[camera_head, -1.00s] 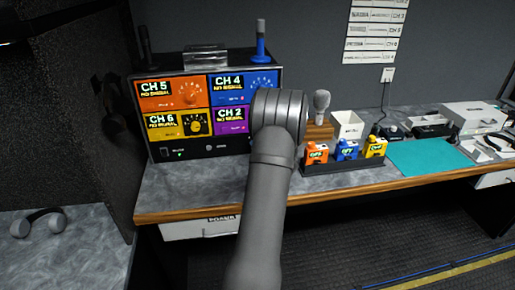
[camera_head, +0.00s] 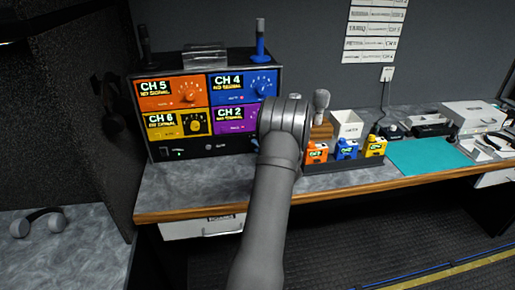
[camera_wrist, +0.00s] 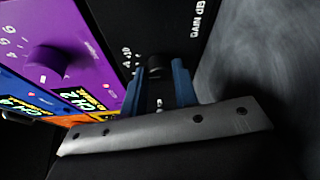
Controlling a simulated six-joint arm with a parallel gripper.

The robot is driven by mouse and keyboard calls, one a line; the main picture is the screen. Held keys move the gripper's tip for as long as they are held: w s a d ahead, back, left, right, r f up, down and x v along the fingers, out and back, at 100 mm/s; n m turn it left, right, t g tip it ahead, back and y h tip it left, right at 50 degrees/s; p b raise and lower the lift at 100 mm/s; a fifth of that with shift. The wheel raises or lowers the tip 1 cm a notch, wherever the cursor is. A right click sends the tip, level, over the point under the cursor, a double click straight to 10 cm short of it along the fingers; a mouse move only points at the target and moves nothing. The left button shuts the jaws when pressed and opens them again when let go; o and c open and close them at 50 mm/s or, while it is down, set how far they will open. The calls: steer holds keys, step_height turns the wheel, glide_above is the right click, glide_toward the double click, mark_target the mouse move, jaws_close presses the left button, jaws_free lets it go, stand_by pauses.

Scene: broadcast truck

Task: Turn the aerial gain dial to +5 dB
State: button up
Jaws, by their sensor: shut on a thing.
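The aerial gain dial (camera_wrist: 155,66) is a small dark knob on a black panel in the wrist view. The "GAIN dB" lettering (camera_wrist: 200,20) is beyond it, and a few white scale marks show around it. My gripper (camera_wrist: 157,72) has blue fingers, one on each side of the dial, and is shut on it. The dial's pointer and exact setting are hard to read. In the head view my arm hides the dial and most of the gripper, at the right side of the monitor rack (camera_head: 166,90).
Purple CH 2 panel with its knob (camera_wrist: 46,60) is close left of my gripper. A microphone (camera_head: 321,100), a white box (camera_head: 346,125) and a rack of orange, blue and yellow packs (camera_head: 345,163) stand right of my arm. A teal mat (camera_head: 430,156) lies farther right.

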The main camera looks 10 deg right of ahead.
stand_by(0.4)
steer(key=o, duration=1)
